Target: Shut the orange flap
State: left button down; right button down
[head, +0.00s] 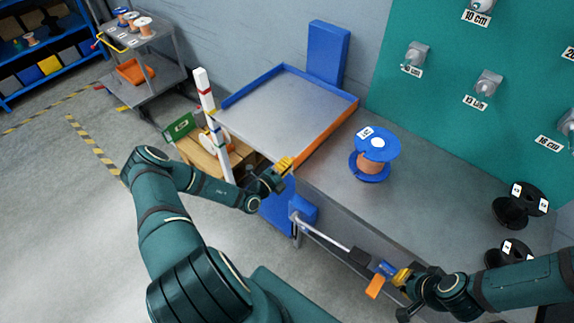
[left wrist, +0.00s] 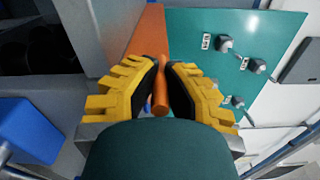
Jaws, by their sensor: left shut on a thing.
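The orange flap (head: 326,134) runs along the right side of the raised metal tray (head: 285,105) on the bench. In the left wrist view the flap (left wrist: 148,36) stretches away ahead, with an orange rod-like handle (left wrist: 160,94) at its near end. My left gripper (head: 286,165) is at the flap's near corner. In the left wrist view its yellow fingers (left wrist: 161,88) are closed around the handle. My right gripper (head: 398,278) is at the bench's front edge, beside a small orange block (head: 375,287). Whether it grips anything is unclear.
A blue spool with copper-coloured wire (head: 371,160) stands on the bench right of the flap. Black spools (head: 520,205) are farther right. A metal bar (head: 325,236) runs along the bench front. A teal board (head: 450,100) with labelled pulleys rises behind.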

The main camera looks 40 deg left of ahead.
pick_arm(q)
jog(key=shift+a, duration=0.1)
jog(key=c, duration=1)
grip_release()
jog(key=s, duration=1.2)
jog(key=shift+a, duration=0.45)
jog(key=shift+d, duration=0.1)
